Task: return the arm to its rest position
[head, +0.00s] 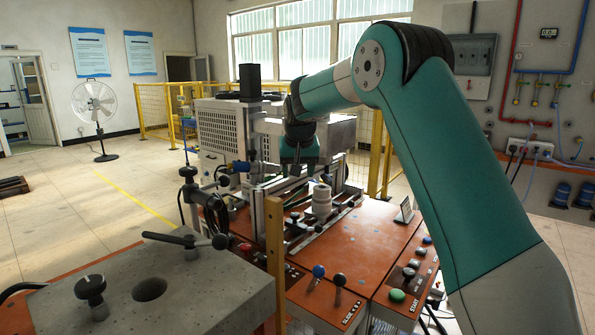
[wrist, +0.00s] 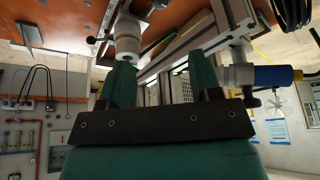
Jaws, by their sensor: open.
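My arm is stretched out over the orange machine table, with its teal elbow high at the right in the head view. My gripper (head: 298,160) points down among the rails of the induction heater (head: 225,130); its fingertips are hard to make out there. In the wrist view my gripper (wrist: 162,78) shows two teal fingers set apart, with nothing between them. A white stepped cylinder (head: 321,200) stands on the table, in front of and right of the gripper. A white cylinder also shows beyond the left finger in the wrist view (wrist: 127,38).
The orange table (head: 365,240) carries metal rails, lever knobs (head: 318,272) and a green start button (head: 397,295). A grey block (head: 200,285) with a hole stands at front left. A yellow fence (head: 160,105) stands behind. A blue-ended fitting (wrist: 275,75) is close right of the fingers.

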